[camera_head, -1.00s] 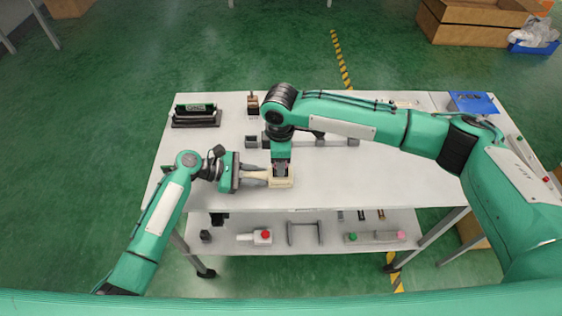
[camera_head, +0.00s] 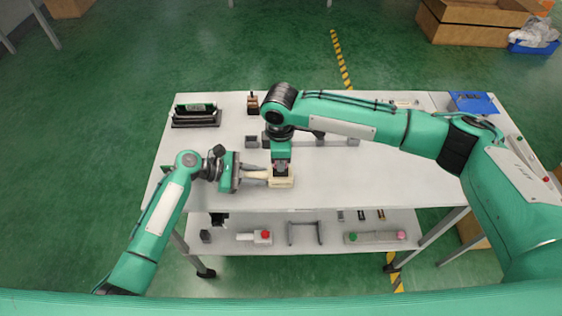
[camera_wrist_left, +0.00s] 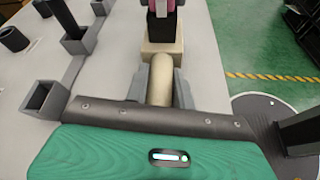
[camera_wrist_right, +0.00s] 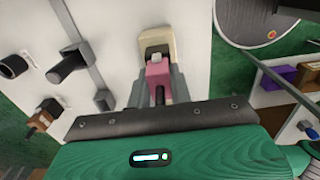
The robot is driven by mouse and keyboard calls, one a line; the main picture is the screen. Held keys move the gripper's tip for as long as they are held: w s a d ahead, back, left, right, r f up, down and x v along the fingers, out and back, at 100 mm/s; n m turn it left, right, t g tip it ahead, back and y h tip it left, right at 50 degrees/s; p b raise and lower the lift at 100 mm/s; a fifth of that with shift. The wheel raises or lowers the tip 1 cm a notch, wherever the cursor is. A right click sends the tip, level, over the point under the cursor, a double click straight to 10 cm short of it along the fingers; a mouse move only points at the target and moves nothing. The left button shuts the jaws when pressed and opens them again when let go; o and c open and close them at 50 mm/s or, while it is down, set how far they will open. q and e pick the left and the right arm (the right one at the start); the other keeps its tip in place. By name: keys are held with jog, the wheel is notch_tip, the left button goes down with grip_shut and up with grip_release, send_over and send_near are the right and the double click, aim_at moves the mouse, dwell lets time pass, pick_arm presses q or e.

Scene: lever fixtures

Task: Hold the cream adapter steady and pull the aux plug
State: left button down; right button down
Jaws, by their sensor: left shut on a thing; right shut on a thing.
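The cream adapter (camera_head: 281,183) is at the front of the table, a block with a rounded cream handle (camera_wrist_left: 160,80) pointing at my left gripper. My left gripper (camera_head: 264,175) is shut on that handle, one finger on each side; the left wrist view shows this closely. The pink aux plug (camera_wrist_right: 158,76) is at the adapter block, between the fingers of my right gripper (camera_wrist_right: 157,82), which is shut on it from above. Its pink part also shows at the top of the left wrist view (camera_wrist_left: 162,6). How deep the plug sits in the adapter is hidden.
A grey fixture rail with posts (camera_wrist_right: 73,62) runs behind the adapter. A black holder (camera_head: 196,116) stands at the back left and a blue tray (camera_head: 473,103) at the back right. A lower shelf (camera_head: 280,246) holds several parts. The table front is clear right of the adapter.

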jog(key=shift+r, duration=0.7)
dwell(0.6)
jog(key=shift+r, duration=2)
jog(key=shift+r, duration=0.1)
jog(key=shift+r, duration=0.9)
pick_arm(q)
jog(key=c, duration=1.1)
grip_release()
jog(key=v, duration=1.2)
